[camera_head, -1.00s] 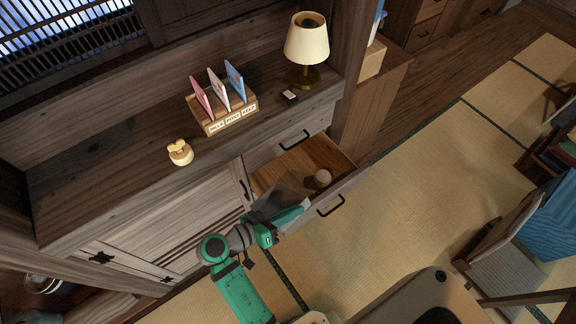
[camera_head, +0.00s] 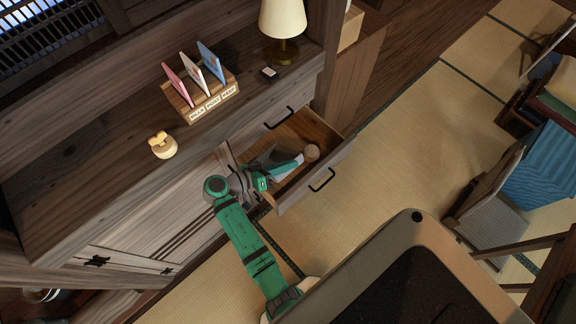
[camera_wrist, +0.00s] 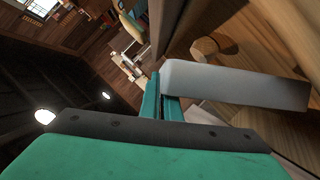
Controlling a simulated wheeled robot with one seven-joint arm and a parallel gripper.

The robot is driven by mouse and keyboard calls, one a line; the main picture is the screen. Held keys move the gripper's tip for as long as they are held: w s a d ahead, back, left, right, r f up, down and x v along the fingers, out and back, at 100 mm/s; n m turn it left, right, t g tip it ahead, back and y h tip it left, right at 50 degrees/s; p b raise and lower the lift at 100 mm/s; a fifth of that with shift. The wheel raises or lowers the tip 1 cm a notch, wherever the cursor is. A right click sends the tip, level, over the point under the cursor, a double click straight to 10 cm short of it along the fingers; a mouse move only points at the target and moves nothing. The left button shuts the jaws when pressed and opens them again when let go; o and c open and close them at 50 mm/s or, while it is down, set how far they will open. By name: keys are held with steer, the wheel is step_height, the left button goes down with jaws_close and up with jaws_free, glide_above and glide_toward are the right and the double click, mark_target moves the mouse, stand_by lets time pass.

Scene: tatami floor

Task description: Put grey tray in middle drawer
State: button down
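The grey tray (camera_wrist: 235,85) shows in the wrist view as a pale grey slab at my fingertips. My gripper (camera_wrist: 160,98) has its green fingers close together, with the tray's edge at them. In the head view my gripper (camera_head: 282,172) is over the open drawer, and a grey piece of the tray (camera_head: 262,157) shows beside it. The open wooden drawer (camera_head: 320,170) has a dark handle on its front. Whether the tray touches the drawer's floor is hidden by my arm.
A round wooden object (camera_head: 312,152) lies in the drawer; it also shows in the wrist view (camera_wrist: 204,47). Above, the cabinet top bears a card holder (camera_head: 212,102), a lamp (camera_head: 283,20) and a small yellow-cream ornament (camera_head: 163,145). Open tatami (camera_head: 400,150) lies right of the drawer.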

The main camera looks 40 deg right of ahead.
steer(key=shift+w+d+f, duration=0.55)
steer(key=shift+w+f, duration=0.1)
steer(key=shift+f, duration=0.25)
steer(key=shift+w+f, duration=0.15)
steer(key=shift+f, duration=1.55)
steer(key=shift+f, duration=0.1)
steer(key=c, duration=2)
jaws_free()
steer(key=v, duration=1.2)
